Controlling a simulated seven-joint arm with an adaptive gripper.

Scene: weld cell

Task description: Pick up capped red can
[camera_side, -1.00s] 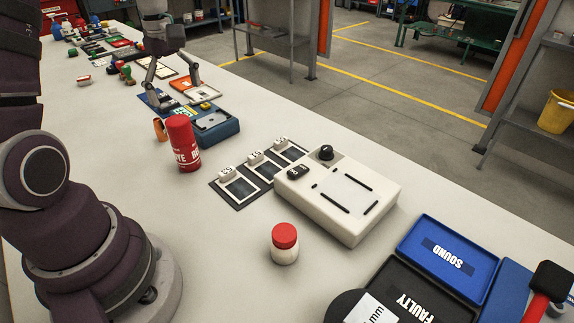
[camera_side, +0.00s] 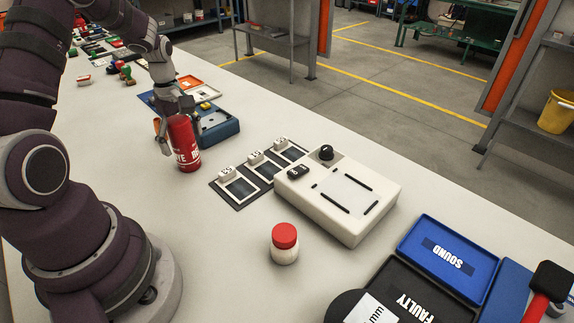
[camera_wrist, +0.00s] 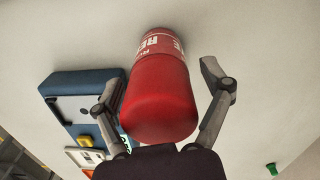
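The capped red can (camera_side: 184,146) stands upright on the bench, with white lettering low on its side. In the wrist view the red can (camera_wrist: 160,95) lies between the two fingers of my gripper (camera_wrist: 165,85). In the side view my gripper (camera_side: 172,112) is at the can's upper part, from behind and above. One finger is partly hidden behind the can.
A blue box (camera_side: 218,128) stands close behind the can and also shows in the wrist view (camera_wrist: 68,95). Black label cards (camera_side: 240,188), a white device (camera_side: 340,200) and a red-lidded jar (camera_side: 285,244) stand to the right. The bench in front of the can is clear.

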